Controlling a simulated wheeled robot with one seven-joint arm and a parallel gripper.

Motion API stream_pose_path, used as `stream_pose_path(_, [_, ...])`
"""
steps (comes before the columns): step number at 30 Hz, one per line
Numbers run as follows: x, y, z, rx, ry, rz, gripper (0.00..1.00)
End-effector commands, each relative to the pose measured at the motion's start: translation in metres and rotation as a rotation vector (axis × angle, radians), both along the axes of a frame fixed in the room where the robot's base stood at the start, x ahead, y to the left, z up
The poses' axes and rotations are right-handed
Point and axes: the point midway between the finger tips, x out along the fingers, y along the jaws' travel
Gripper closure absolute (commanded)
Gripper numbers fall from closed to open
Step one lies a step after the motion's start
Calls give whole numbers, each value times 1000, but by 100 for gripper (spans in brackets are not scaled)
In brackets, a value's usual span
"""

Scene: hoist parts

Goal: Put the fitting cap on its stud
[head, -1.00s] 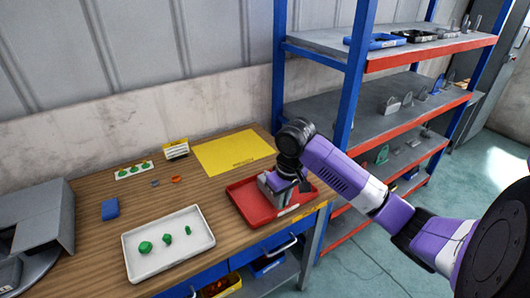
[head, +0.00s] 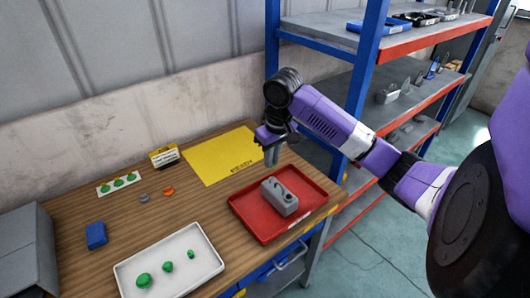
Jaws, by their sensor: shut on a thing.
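Three green caps of different sizes lie in the white tray (head: 203,274): a large one (head: 144,281), a middle one (head: 168,267) and a small one (head: 190,254). A grey housing block (head: 279,199) with small dark features on top sits in the red tray (head: 248,224); I cannot make out a stud on it. My gripper (head: 271,157) points down over the far side of the red tray, near the yellow mat, apart from the block. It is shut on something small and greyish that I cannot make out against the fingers.
A white strip with several green pieces (head: 118,184), a grey ring (head: 144,197), an orange ring (head: 168,191), a yellow sign (head: 164,157) and a blue block (head: 96,236) are on the table. The yellow mat (head: 215,160) is bare. A blue-and-red shelf rack (head: 372,50) stands at the right.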

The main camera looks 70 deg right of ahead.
Motion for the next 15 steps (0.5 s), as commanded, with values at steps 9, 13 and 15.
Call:
stream_pose_path(9, [0, 0, -10, -1, 1, 0, 100])
stream_pose_path(13, [0, 0, -17, 0, 1, 0, 100])
stream_pose_path(15, [0, 0, -21, 0, 1, 0, 100])
